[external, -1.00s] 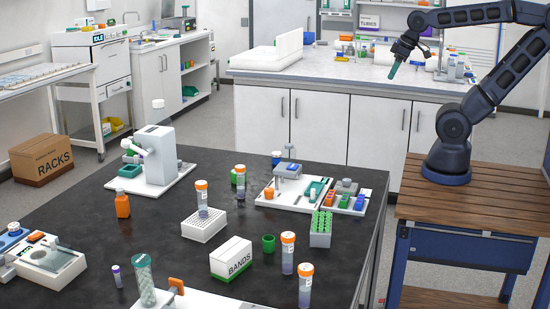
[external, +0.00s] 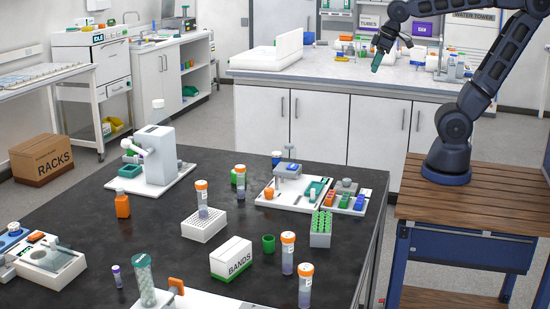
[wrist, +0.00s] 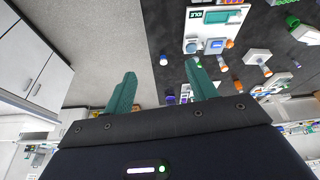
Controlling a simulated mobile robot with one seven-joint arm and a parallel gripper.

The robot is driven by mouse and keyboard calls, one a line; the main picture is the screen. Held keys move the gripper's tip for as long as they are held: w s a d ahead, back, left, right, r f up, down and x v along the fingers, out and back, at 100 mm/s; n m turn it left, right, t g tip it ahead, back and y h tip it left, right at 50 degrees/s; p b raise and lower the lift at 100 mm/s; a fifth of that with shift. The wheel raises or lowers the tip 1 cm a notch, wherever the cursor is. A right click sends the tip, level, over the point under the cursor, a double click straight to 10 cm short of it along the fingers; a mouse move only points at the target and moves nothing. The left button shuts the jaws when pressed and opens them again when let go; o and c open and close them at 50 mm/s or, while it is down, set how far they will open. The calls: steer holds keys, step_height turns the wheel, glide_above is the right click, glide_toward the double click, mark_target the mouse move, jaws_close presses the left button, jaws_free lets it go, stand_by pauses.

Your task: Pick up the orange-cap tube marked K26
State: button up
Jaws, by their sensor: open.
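Several orange-cap tubes show in the external view. One tube (external: 202,210) stands in a white rack (external: 204,229), another tube (external: 241,182) stands further back, and two more, a tube (external: 288,261) and a tube (external: 305,292), stand near the front right of the black bench. All look upright. Their markings are too small to read, so I cannot tell which is K26. My gripper (external: 378,61) is high up, beyond the bench's right side and far from the tubes. In the wrist view its green fingers (wrist: 160,84) are apart with nothing between them.
The black bench (external: 150,228) also bears a white BANDS box (external: 231,258), a green-tube rack (external: 320,236), a green cup (external: 268,243), an orange bottle (external: 122,204) and a white instrument (external: 160,157). A white counter (external: 330,72) stands behind. Grey floor lies between.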

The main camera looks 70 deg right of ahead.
steer(key=w+a+r+n, duration=0.2)
steer(key=w+a, duration=0.6)
steer(key=w+a+f+n+g, duration=0.1)
steer(key=w+a+n, duration=0.1)
steer(key=w+a, duration=0.45)
steer(key=w+a+f+n+g, duration=0.1)
steer(key=w+a+f, duration=0.15)
steer(key=a, duration=0.65)
steer(key=n+g, duration=0.2)
steer(key=n, duration=0.6)
glide_toward(289, 248)
steer(key=shift+w+d+f, duration=0.1)
steer(key=shift+w+d, duration=0.55)
steer(key=shift+d, duration=0.3)
steer(key=shift+s+a+f, duration=0.15)
steer(key=shift+a+f, duration=0.05)
steer(key=shift+f, duration=0.3)
steer(key=f, duration=1)
steer(key=shift+s+a, duration=0.1)
steer(key=shift+s, duration=0.1)
